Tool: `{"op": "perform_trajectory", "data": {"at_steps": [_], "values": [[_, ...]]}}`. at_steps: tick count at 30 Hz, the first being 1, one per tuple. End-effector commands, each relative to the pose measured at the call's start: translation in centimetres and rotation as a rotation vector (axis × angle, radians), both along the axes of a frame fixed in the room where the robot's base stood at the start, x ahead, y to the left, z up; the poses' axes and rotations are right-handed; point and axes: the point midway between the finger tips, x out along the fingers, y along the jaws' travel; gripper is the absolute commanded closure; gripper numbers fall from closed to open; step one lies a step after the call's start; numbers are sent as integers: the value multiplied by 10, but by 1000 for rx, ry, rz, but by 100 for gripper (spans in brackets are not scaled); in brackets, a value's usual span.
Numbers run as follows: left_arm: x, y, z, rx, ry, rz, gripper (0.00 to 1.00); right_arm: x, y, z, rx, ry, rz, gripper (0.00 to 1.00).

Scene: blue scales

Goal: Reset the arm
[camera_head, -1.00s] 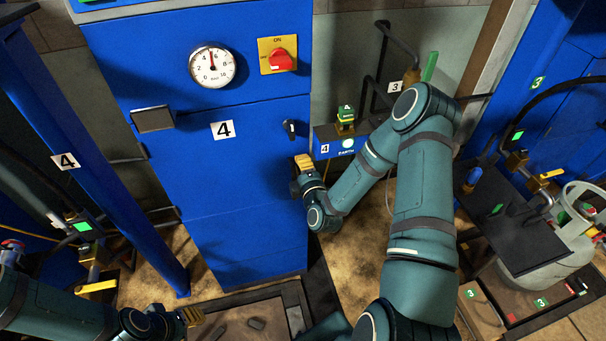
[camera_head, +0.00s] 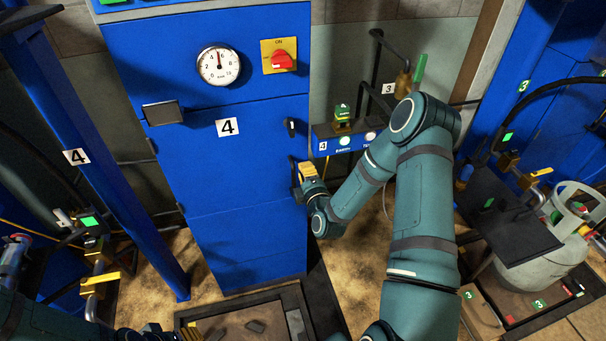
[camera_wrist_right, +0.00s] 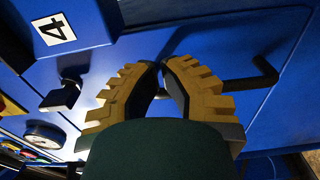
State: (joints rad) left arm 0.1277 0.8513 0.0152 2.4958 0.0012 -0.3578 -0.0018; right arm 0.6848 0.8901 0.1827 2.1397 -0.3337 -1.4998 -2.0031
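My right arm reaches in from the lower right of the head view. Its yellow-padded gripper (camera_head: 302,175) is beside the right edge of the blue cabinet (camera_head: 250,185) marked 4. In the right wrist view the curved fingers of this gripper (camera_wrist_right: 163,68) nearly meet at their tips, with nothing between them. A bent black handle (camera_wrist_right: 262,75) shows on the blue panel behind them.
The cabinet carries a gauge (camera_head: 219,64), a red rotary switch (camera_head: 282,60) and a dark box (camera_head: 162,113). A blue control box (camera_head: 325,138) with a green-topped part is right of it. A gas cylinder (camera_head: 540,262) and black shelf (camera_head: 508,222) stand at right.

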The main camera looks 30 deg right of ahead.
Motion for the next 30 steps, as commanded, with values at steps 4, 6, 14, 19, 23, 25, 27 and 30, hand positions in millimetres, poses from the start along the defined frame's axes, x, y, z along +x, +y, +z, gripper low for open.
{"op": "perform_trajectory", "data": {"at_steps": [4, 6, 14, 19, 23, 25, 27, 30], "values": [[0, 0, 5, 0, 1, 0, 57, -36, 13, -1, 3, 10, 5, 100], [-1, -1, 7, -1, 1, -2, 57, -51, 16, -1, 2, 9, 3, 100], [-1, 0, 8, -1, 3, -1, 57, -86, 27, -2, 2, 8, 4, 100], [-1, 0, 8, -1, 4, -2, 57, -94, 29, -2, 3, 7, 2, 100], [-1, 0, 8, -1, 4, -2, 57, -94, 29, -2, 3, 7, 3, 100], [-1, 0, 8, -1, 4, -2, 57, -93, 32, -3, 22, 13, 9, 100], [-1, 0, 8, -1, 4, -2, 57, -91, 39, -8, 78, 33, 29, 100], [-1, 0, 8, -1, 3, -1, 57, -85, 60, -22, 242, 100, 71, 100]]}}
